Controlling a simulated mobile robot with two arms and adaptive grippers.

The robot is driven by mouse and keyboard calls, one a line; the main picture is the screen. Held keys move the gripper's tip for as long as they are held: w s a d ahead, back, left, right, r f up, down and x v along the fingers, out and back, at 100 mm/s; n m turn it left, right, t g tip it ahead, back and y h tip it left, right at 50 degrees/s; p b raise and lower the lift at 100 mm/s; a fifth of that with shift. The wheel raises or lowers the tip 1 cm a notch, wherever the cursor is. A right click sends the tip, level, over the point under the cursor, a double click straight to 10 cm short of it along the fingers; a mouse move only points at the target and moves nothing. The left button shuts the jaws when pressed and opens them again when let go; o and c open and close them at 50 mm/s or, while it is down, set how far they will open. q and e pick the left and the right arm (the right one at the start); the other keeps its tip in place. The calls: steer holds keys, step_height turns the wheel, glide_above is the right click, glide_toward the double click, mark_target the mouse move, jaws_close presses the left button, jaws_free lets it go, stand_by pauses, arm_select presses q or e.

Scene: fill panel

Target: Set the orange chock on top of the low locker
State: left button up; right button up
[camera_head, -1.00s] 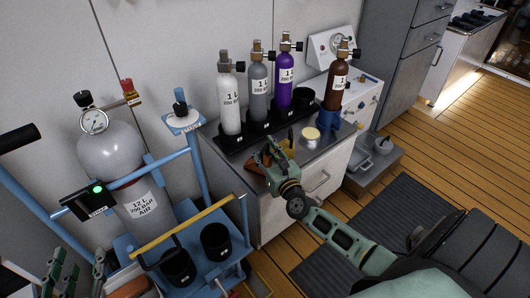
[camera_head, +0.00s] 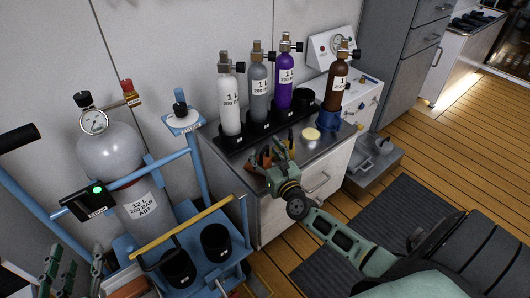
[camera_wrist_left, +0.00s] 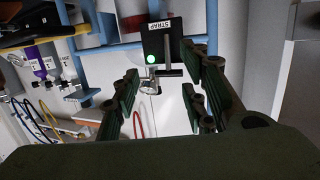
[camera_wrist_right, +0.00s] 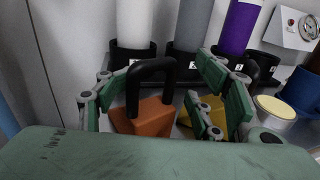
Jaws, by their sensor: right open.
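The orange chock (camera_wrist_right: 145,117), a wedge-like block with a black loop handle, rests on the grey top of the low locker (camera_head: 232,160). It sits in front of the bottle rack, partly hidden by my right gripper in the head view. My right gripper (camera_wrist_right: 165,98) is open, with its green fingers on either side of the chock and handle. I cannot tell whether a finger touches it. My left gripper (camera_wrist_left: 160,100) is open and empty, facing a black box labelled STRAP (camera_wrist_left: 163,42) on the blue trolley.
Small white, grey, purple and brown bottles (camera_head: 284,80) stand at the locker's back. A yellow object (camera_wrist_right: 205,118) and a cream-lidded tub (camera_head: 311,135) are near the right gripper. The blue trolley (camera_head: 185,240) with a large grey cylinder (camera_head: 112,165) stands left.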

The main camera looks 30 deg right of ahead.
steer(key=shift+r, duration=0.1)
arm_select(q)
step_height(320, 180, down, 6)
steer(key=s+a+g+y+p, duration=0.1)
steer(key=s+g, duration=0.1)
steer(key=g, duration=0.1)
steer(key=shift+s+a, duration=0.2)
steer(key=shift+s, duration=0.1)
arm_select(e)
steer(key=s+a, duration=0.1)
steer(key=s, duration=1.1)
steer(key=shift+a, duration=0.4)
arm_select(q)
steer(key=shift+r, duration=0.1)
